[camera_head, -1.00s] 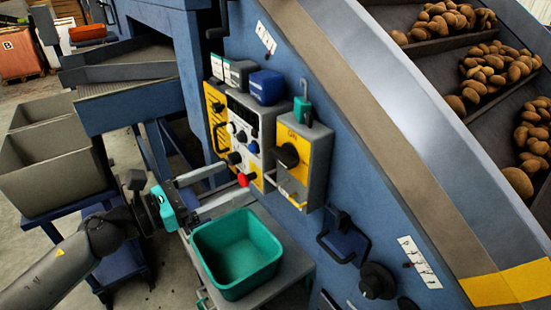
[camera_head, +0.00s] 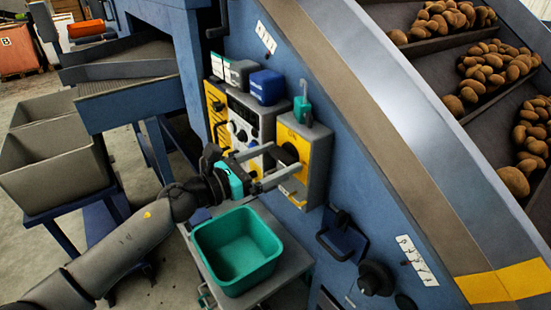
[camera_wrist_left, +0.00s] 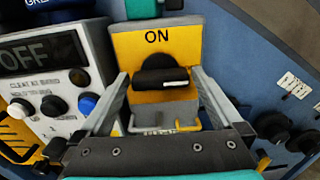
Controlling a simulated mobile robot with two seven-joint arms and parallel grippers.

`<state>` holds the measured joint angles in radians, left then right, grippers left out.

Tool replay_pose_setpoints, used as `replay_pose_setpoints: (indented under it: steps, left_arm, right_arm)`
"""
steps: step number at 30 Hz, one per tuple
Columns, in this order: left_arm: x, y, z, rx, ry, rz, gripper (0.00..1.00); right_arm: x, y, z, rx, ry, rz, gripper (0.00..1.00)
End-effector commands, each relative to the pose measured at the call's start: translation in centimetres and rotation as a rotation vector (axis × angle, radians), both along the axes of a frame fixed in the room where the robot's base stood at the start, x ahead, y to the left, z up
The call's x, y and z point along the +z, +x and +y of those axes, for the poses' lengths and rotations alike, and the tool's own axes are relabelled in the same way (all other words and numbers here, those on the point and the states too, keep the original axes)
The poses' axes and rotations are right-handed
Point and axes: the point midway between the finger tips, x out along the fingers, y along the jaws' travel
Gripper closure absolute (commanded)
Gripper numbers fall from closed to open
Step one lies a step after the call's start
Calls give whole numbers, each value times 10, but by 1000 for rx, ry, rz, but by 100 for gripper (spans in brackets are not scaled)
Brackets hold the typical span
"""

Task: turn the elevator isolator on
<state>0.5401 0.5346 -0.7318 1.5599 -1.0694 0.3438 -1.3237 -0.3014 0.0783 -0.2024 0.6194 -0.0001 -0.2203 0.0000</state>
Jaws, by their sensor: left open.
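The isolator (camera_head: 318,165) is a grey box with a yellow face and a black rotary knob, mounted on the blue machine side. In the left wrist view, the isolator face (camera_wrist_left: 125,45) carries the word ON above the knob (camera_wrist_left: 162,80), whose bar lies roughly level. My left gripper (camera_head: 287,157) is in front of the isolator with its fingers pointing at it. In the left wrist view, the open fingers (camera_wrist_left: 160,76) stand either side of the knob, with gaps on both sides. The fingers partly cover the knob in the head view. My right gripper is out of view.
A control panel (camera_wrist_left: 60,110) with an OFF display and several buttons is left of the isolator. A small yellow handle (camera_wrist_left: 190,126) sticks out below the knob. A green bin (camera_head: 240,245) stands under my left gripper. Black knobs (camera_head: 376,280) are lower right.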

Motion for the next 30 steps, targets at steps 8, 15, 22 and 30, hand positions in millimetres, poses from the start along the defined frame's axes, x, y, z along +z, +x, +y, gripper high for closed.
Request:
replay_pose_setpoints:
  steps: [8,15,22,30]
  left_arm:
    - [0,0,0,0,-1,1,19]
    - [0,0,0,0,-1,1,46]
    - [0,0,0,0,-1,1,68]
    - [0,0,0,0,-23,34,68]
  right_arm:
    - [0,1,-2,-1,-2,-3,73]
    - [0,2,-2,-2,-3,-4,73]
    - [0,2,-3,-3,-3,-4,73]
    - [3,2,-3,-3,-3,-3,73]
